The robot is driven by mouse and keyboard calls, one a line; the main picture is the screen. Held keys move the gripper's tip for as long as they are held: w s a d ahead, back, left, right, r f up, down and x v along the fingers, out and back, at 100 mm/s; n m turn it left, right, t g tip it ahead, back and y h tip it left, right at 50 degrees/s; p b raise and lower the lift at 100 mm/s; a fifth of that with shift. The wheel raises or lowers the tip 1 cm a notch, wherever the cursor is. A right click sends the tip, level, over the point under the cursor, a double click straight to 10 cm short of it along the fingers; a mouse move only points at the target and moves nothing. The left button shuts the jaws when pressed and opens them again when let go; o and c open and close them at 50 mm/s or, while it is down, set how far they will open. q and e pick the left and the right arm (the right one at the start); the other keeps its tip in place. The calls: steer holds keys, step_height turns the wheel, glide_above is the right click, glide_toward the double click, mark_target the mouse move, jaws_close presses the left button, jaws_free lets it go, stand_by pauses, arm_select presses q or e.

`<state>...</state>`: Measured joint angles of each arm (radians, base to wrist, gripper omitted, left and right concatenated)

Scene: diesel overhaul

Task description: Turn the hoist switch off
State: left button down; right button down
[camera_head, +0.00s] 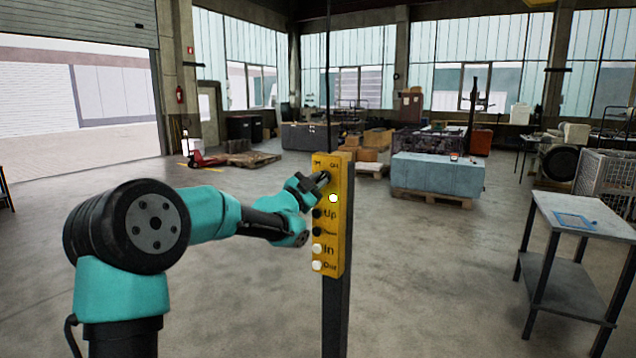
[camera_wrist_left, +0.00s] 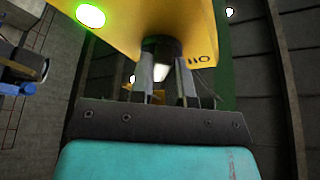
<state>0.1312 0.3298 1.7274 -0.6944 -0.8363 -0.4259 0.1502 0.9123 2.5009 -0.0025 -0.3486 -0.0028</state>
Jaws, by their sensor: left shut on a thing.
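The yellow hoist control panel (camera_head: 344,225) stands upright on a dark post in the middle of the head view. The hoist switch is a dark knob (camera_wrist_left: 161,46) near the panel's top, close to the "Off" lettering. My left gripper (camera_head: 321,179) is at that knob, and its fingers hide most of it in the head view. In the left wrist view the fingers (camera_wrist_left: 163,82) are shut on the knob, one on each side. A round light (camera_wrist_left: 90,15) beside the switch glows green; in the head view it looks whitish. My right gripper is not in view.
Dark and white buttons marked Up, In and Out sit lower on the panel, including a white In button (camera_head: 317,249). A grey metal table (camera_head: 585,222) stands at the right. A blue-grey block (camera_head: 437,174) rests on a pallet behind. The floor around the post is clear.

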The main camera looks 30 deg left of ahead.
arm_select(q)
steer(key=n+y, duration=0.3)
steer(key=n, duration=0.3)
steer(key=n+t+y, duration=0.1)
steer(key=n+y, duration=0.2)
steer(key=n, duration=0.3)
steer(key=n+y, duration=0.3)
steer(key=n, duration=0.2)
steer(key=shift+d+n, duration=0.35)
steer(key=shift+n, duration=0.05)
steer(key=n+y, duration=0.1)
steer(key=n, duration=0.1)
steer(key=n+g+y, duration=0.1)
steer(key=n, duration=0.2)
steer(key=shift+n+y, duration=0.3)
steer(key=c, duration=1.1)
jaws_free()
steer(key=shift+s, duration=0.1)
